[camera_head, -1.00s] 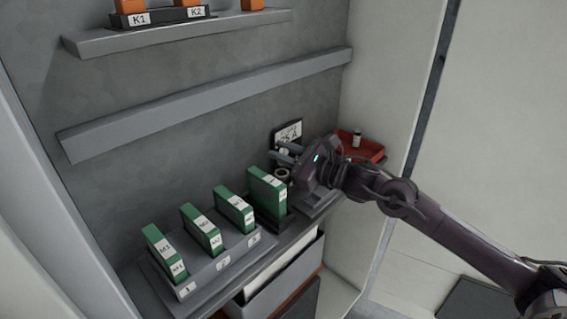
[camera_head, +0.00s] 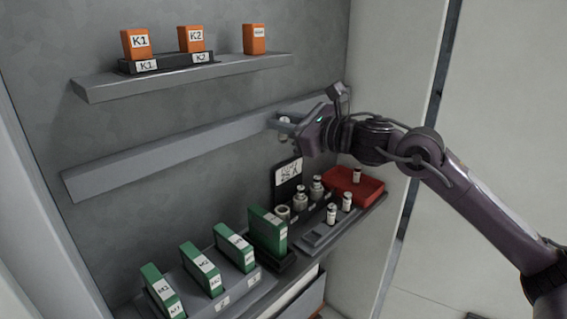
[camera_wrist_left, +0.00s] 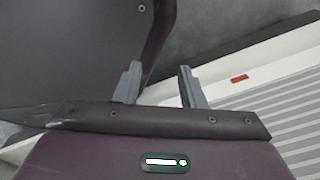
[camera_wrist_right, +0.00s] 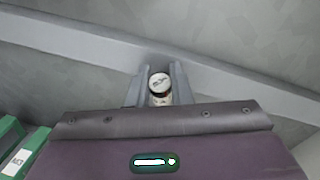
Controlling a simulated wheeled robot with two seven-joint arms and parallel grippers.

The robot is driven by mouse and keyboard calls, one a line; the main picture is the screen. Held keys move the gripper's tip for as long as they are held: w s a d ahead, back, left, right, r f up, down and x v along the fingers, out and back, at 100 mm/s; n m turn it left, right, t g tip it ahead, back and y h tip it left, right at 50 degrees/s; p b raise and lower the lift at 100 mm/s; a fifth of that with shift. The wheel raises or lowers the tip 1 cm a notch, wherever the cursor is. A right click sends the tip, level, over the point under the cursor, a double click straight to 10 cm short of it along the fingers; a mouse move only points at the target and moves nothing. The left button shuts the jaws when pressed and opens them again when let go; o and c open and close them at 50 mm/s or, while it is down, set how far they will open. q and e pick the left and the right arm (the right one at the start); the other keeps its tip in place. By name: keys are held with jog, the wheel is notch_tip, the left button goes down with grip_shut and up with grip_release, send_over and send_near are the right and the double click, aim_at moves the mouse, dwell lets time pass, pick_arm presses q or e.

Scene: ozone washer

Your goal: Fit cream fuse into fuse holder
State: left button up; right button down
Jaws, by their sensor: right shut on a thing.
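My right gripper (camera_head: 284,124) is shut on a small pale cylinder, a fuse (camera_wrist_right: 160,86), and holds it up in front of the grey wall. In the right wrist view its round, marked end shows between the fingers. The fuse holder (camera_head: 305,207) stands on the lower shelf, below my right gripper, in front of a black sign reading 25 A. Its left socket (camera_head: 283,212) shows as an open ring; pale pieces stand in the other two positions. My left gripper (camera_wrist_left: 160,88) is open and empty, seen only in the left wrist view.
A grey block (camera_head: 318,238) with two small fuses and a red bin (camera_head: 367,188) with one stand right of the holder. Several green modules (camera_head: 201,268) stand to the left. A bare ledge (camera_head: 170,158) runs behind my right gripper; orange relays (camera_head: 190,39) stand above.

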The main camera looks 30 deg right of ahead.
jog(key=m+h+p, duration=0.1)
jog(key=m+p, duration=0.1)
jog(key=w+m+g+h+p, duration=0.1)
jog(key=m+h+p, duration=0.1)
jog(key=w+m+h+p, duration=0.1)
jog(key=p, duration=0.1)
jog(key=shift+d+m+g+h, duration=0.1)
jog(key=shift+m+g+h, duration=0.2)
jog(key=shift+m, duration=0.1)
jog(key=shift+f+m+g, duration=0.15)
jog(key=shift+m+g, duration=0.15)
jog(key=shift+m, duration=0.1)
jog(key=shift+m+h, duration=0.3)
notch_tip(320, 180, down, 16)
jog(key=shift+r, duration=0.1)
jog(key=shift+d+f, duration=0.1)
jog(key=shift+f, duration=2.3)
jog(key=c, duration=1.7)
grip_release()
jog(key=shift+f+b, duration=0.1)
jog(key=shift+b, duration=0.25)
jog(key=shift+c, duration=0.2)
jog(key=o, duration=0.4)
jog(key=shift+o, duration=0.2)
